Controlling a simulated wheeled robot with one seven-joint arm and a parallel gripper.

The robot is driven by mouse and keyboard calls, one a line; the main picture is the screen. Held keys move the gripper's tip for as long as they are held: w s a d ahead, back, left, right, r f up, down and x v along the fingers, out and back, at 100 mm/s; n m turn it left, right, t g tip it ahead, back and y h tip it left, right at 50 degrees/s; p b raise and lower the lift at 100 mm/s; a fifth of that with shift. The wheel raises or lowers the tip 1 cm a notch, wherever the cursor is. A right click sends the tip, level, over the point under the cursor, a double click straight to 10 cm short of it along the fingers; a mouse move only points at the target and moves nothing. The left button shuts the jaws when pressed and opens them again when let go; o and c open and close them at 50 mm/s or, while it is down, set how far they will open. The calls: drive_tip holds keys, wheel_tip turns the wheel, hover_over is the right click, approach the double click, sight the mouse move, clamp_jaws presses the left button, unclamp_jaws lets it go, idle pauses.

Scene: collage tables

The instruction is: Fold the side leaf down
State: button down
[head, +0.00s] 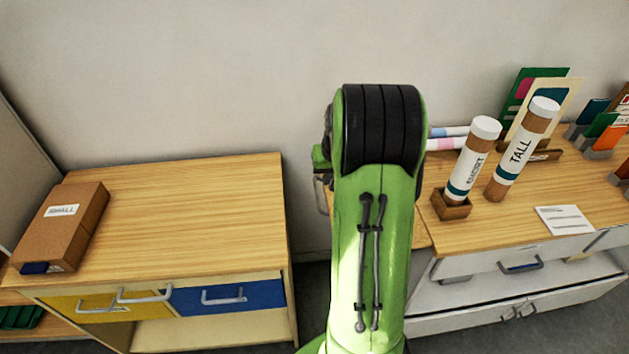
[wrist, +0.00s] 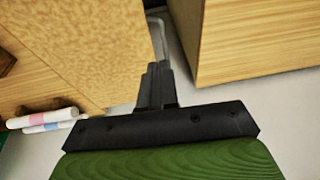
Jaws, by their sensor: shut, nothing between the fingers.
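The side leaf shows in the wrist view as a speckled wooden panel (wrist: 85,45) at upper left, beside the right table's top. In the head view a strip of wood (head: 422,234) shows at that table's left end, mostly hidden behind my arm; I cannot tell its exact angle. A bent grey metal rod (wrist: 158,32) shows along the panel's edge in the wrist view. My gripper (wrist: 156,72) is shut and empty, its tips close to the panel's edge and the rod; I cannot tell if they touch. My arm hides it in the head view.
A narrow gap separates the tables. The right table (head: 480,230) holds two labelled tubes (head: 522,150), paper rolls (head: 450,138) and a card (head: 564,219).

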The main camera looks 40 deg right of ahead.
approach(320, 205)
drive_tip(key=x, duration=0.5)
drive_tip(key=shift+d+f+b, duration=0.15)
drive_tip(key=shift+b, duration=0.25)
drive_tip(key=shift+w+f, duration=0.15)
drive_tip(key=shift+f, duration=0.4)
